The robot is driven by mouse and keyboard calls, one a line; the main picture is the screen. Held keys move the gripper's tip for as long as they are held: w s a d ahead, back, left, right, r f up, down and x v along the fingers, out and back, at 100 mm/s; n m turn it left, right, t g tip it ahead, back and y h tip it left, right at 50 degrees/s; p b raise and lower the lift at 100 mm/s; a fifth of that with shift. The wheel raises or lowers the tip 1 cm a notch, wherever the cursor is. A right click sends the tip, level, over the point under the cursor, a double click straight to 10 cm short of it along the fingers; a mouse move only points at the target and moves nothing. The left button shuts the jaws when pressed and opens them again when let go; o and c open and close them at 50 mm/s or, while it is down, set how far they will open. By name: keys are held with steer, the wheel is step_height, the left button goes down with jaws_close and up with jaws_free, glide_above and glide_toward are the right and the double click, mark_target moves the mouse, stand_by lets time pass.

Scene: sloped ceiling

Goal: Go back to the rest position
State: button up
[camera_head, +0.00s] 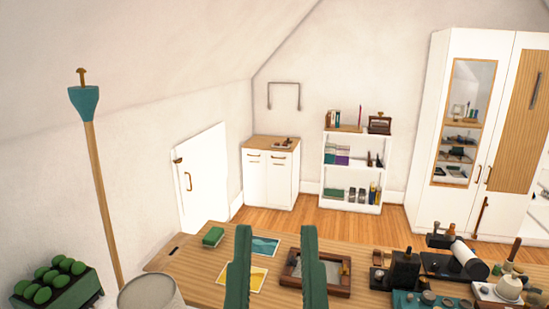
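My gripper (276,268) shows at the bottom centre as two upright green fingers. They stand apart with a clear gap, and nothing is held between them. Through the gap I see part of the wooden desk and the left end of a brown tray. The fingers appear in front of the desk; I cannot tell their height above it. The rest of my arm is out of view below.
The wooden desk (205,289) holds a green block (213,237), cards (265,246), a wood-framed tray (336,280) and crowded dark equipment (403,268) at right. A tall pole (103,200) and a green-filled box (62,295) are at left. Open floor (290,222) lies behind.

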step_height(320, 180, up, 24)
steer(key=p, duration=2)
steer(key=shift+a, duration=0.15)
